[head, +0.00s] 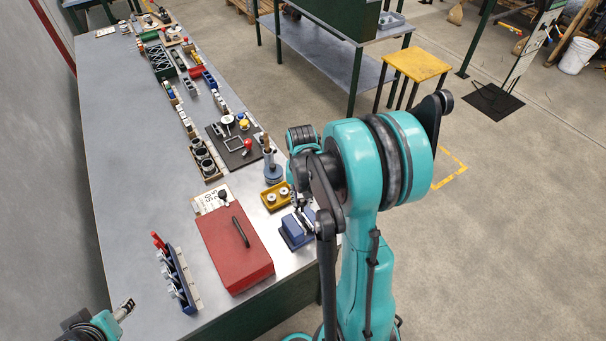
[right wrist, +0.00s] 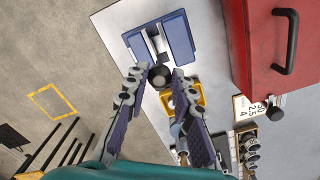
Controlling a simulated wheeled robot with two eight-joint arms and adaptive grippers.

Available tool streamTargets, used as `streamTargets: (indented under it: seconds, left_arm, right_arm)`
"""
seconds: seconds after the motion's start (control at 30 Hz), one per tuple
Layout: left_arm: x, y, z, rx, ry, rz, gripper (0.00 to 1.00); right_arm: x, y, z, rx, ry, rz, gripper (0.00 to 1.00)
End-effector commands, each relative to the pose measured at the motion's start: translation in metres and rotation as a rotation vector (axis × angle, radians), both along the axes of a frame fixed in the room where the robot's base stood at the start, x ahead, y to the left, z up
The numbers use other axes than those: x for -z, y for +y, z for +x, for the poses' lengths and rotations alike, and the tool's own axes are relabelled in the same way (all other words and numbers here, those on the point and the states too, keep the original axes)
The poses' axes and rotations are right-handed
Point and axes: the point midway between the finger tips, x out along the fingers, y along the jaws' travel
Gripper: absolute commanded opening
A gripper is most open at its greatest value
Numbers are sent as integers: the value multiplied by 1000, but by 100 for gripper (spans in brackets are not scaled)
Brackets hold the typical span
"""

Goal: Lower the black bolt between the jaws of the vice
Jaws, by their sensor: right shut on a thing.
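The blue vice (head: 293,236) stands near the right edge of the bench, beside the red box. In the right wrist view the vice (right wrist: 179,37) shows two blue blocks with a pale metal gap between them. My right gripper (right wrist: 160,73) is shut on the black bolt (right wrist: 160,77), whose round dark end shows between the fingertips. The bolt appears just short of the gap in that view; its height above the jaws cannot be told. In the head view my right arm hides most of that gripper. My left gripper (head: 126,306) is at the lower left, away from the vice.
The red box (head: 232,248) with a black handle lies left of the vice. A yellow tray (head: 270,200) with round parts sits behind the vice. A blue rack (head: 177,279) with a red-handled tool stands at the front left. The left bench surface is clear.

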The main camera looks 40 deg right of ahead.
Motion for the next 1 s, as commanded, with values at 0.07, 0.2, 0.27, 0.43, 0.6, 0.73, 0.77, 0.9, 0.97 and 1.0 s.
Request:
streamTargets:
  seconds: [0.07, 0.2, 0.27, 0.43, 0.6, 0.73, 0.77, 0.9, 0.97, 1.0]
  left_arm:
    - [1, 0, -1, 0, 1, 0, 54]
    - [4, 0, -1, 0, 1, 0, 54]
    - [6, 0, -1, 0, 1, 0, 54]
    - [15, 0, -1, 0, 1, 0, 54]
    - [28, 0, -1, 0, 1, 0, 54]
    - [37, 0, -1, 0, 1, 0, 54]
    - [39, 0, -1, 0, 1, 0, 54]
    - [51, 0, -1, 0, 0, 0, 54]
    - [58, 1, -1, 0, 0, 0, 54]
    - [62, 1, -1, 0, 0, 0, 54]
  right_arm:
    - [0, 1, -1, -1, 1, 1, 0]
    - [4, 1, -1, -1, 1, 1, 0]
    - [7, 1, -1, -1, 1, 1, 0]
    - [21, 1, -1, -1, 0, 0, 0]
    - [39, 1, -1, -1, 0, 0, 0]
    - [52, 1, -1, -1, 1, 1, 0]
    - [55, 1, -1, -1, 1, 1, 0]
    - [71, 1, -1, -1, 0, 0, 0]
    - [78, 1, -1, -1, 0, 0, 0]
    - [82, 1, -1, -1, 0, 0, 0]
